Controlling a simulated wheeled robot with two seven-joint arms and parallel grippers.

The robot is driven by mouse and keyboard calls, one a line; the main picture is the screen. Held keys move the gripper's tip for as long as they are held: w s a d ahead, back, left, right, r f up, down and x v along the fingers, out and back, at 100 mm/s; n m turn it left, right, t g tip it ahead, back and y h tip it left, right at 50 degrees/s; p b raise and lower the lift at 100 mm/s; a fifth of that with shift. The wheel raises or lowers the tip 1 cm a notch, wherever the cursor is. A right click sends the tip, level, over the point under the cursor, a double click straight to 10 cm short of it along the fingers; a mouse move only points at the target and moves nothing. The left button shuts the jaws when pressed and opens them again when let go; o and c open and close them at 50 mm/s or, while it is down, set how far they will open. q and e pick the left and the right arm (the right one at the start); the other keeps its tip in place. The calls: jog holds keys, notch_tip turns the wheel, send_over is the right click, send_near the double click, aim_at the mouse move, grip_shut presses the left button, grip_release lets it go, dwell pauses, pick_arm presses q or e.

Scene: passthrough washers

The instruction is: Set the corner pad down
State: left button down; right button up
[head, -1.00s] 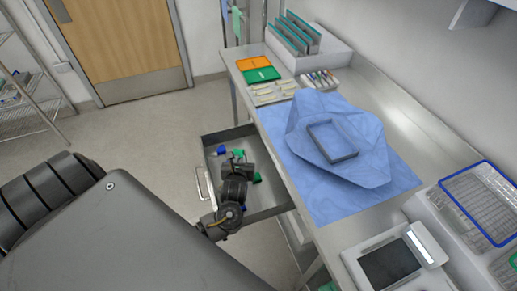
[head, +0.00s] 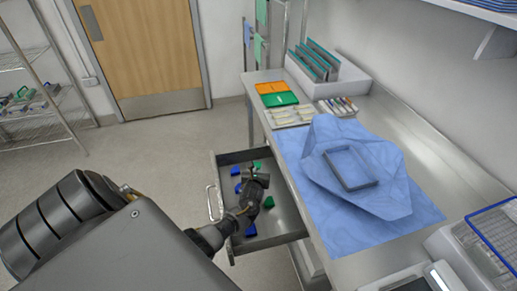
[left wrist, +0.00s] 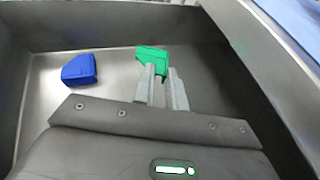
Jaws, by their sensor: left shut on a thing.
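My left gripper (head: 257,177) is over the open drawer (head: 290,221), pointing down into it. In the left wrist view, its two fingers (left wrist: 162,72) are shut on a green corner pad (left wrist: 152,58), which shows at the fingertips. A blue corner pad (left wrist: 79,70) lies on the drawer floor to the left of it. In the head view, blue pads (head: 235,171) and a green pad (head: 268,202) lie apart in the drawer around the gripper. Whether the held pad touches the drawer floor I cannot tell. My right gripper is not in view.
The steel counter (head: 395,125) stands right of the drawer, with a blue drape (head: 325,215) and a grey rectangular frame (head: 372,184) on it. Orange (head: 272,87) and green (head: 279,99) trays sit at its far end. Drawer walls surround the gripper closely.

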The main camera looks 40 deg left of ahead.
pick_arm(q)
notch_tip(320, 180, down, 3)
jog(key=shift+w+f, duration=0.1)
jog(key=shift+f, duration=0.05)
jog(key=shift+f, duration=0.15)
jog(key=c, duration=1.4)
grip_release()
jog(key=shift+c, duration=0.2)
